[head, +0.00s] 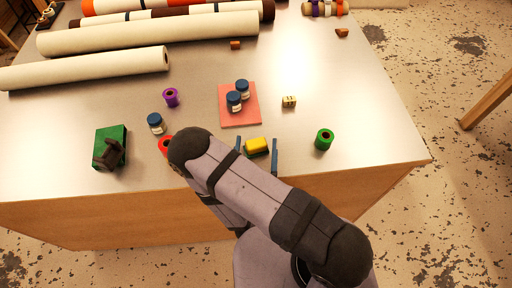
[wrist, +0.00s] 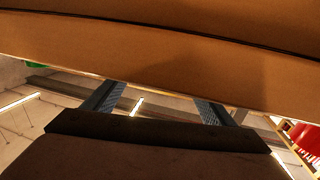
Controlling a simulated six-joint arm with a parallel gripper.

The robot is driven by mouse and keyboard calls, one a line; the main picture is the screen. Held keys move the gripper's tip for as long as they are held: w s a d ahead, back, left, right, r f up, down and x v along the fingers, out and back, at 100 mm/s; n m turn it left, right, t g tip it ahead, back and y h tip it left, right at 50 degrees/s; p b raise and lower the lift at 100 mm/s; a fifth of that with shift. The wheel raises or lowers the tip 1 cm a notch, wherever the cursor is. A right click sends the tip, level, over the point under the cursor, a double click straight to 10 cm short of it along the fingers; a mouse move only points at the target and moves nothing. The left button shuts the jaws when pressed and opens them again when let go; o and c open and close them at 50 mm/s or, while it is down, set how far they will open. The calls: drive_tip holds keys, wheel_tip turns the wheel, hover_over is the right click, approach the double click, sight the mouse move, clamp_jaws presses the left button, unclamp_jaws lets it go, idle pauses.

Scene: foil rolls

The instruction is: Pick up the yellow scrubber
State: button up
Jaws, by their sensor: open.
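The yellow scrubber (head: 257,145), a small block with a yellow top and a darker lower part, is near the table's front edge in the head view. My gripper (head: 256,142) is open, and its two blue-grey fingers show to the left and right of the scrubber in that view. I cannot tell whether the fingers are level with the scrubber or nearer the camera. In the wrist view my gripper (wrist: 158,92) is open with nothing visible between the fingers, and the scrubber does not show.
Behind the scrubber, a pink mat (head: 246,117) holds two blue-lidded jars. A green roll (head: 324,139) stands to the right, a dice-like block (head: 289,101) behind. A red roll (head: 166,145) is partly hidden by my arm. A brown wooden surface (wrist: 160,50) fills the upper wrist view.

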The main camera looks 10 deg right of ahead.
sight(257, 138)
drive_tip(key=shift+w+d, duration=0.25)
drive_tip(key=shift+w, duration=1)
drive_tip(key=shift+w+d, duration=0.25)
drive_tip(key=shift+w, duration=0.95)
drive_tip(key=c, duration=1.1)
